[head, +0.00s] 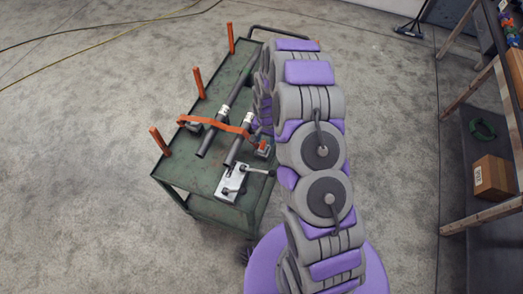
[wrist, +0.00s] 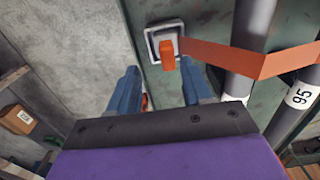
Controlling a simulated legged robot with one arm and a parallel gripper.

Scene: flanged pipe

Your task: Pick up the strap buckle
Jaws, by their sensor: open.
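The strap buckle (wrist: 165,44) is a pale square metal frame with an orange strap end (wrist: 167,55) in it. It lies on the green cart top at the top of the wrist view. In the head view the buckle (head: 262,149) shows at the right end of the orange strap (head: 222,126). My gripper (wrist: 160,82) is open, with two blue fingers pointing toward the buckle, one to each side and below it in the wrist view. Nothing shows between the fingers. I cannot tell the exact height gap. In the head view my arm hides the gripper.
The orange strap crosses two dark pipes (head: 214,130) on the green cart (head: 175,168). Orange posts (head: 160,141) stand along its left edge. A metal plate with a lever (head: 232,183) sits at the near end. A shelf with a cardboard box (head: 492,177) is at right; open floor lies left.

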